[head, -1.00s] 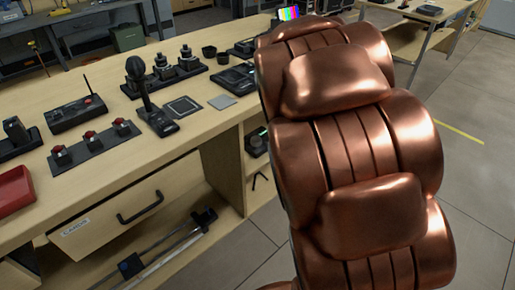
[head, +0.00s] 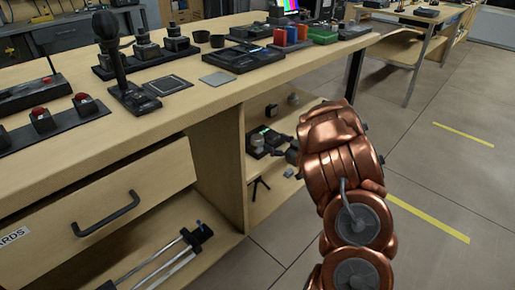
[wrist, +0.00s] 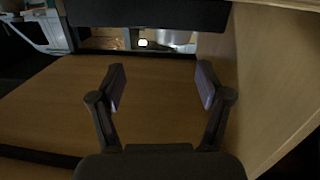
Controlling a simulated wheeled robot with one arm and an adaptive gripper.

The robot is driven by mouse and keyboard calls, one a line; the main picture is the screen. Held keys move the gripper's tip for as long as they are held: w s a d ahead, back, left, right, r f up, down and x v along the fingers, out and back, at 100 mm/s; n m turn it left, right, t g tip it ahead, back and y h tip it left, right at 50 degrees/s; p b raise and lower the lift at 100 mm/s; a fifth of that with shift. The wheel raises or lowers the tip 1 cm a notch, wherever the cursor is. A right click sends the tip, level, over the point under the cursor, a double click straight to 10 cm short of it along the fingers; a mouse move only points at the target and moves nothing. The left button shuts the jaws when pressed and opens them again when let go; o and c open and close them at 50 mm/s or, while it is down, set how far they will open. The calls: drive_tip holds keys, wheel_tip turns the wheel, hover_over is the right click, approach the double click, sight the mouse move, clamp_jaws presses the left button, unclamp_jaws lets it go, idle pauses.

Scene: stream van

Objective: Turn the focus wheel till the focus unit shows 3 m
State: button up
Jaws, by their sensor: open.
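A dark device with a small green-lit display (head: 264,131) stands on the open shelf under the bench in the head view. It looks like the focus unit, but its reading is too small to make out. A pale round part shows on its front; I cannot tell if this is the focus wheel. My gripper (wrist: 161,86) is open and empty in the wrist view, its two fingers apart above a wooden surface. In the head view my copper arm reaches beside the shelf opening, and I cannot make out the fingers there. The wheel is not clearly visible in the wrist view.
A wooden side panel (wrist: 275,80) stands close on the right in the wrist view. The floor to the right is clear.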

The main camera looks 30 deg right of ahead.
sight(261, 141)
drive_tip(key=shift+s+a+f+t+y+b, duration=0.1)
drive_tip(key=shift+a+f+t+y+b, duration=0.2)
drive_tip(key=shift+f, duration=0.25)
drive_tip(key=shift+s+a+f+t+y+b, duration=0.15)
drive_tip(key=shift+a+f+y, duration=0.1)
drive_tip(key=shift+f+y, duration=0.2)
drive_tip(key=shift+b+x, duration=0.95)
drive_tip(key=shift+x, duration=2.9)
drive_tip(key=c, duration=1.2)
drive_tip(key=shift+o, duration=0.2)
drive_tip(key=shift+r+m+h+p, duration=0.15)
drive_tip(key=shift+m+h+p, duration=0.15)
drive_tip(key=shift+h+p, duration=0.05)
drive_tip(key=shift+m+h+p, duration=0.35)
drive_tip(key=shift+m+h, duration=0.25)
drive_tip(key=shift+h, duration=0.5)
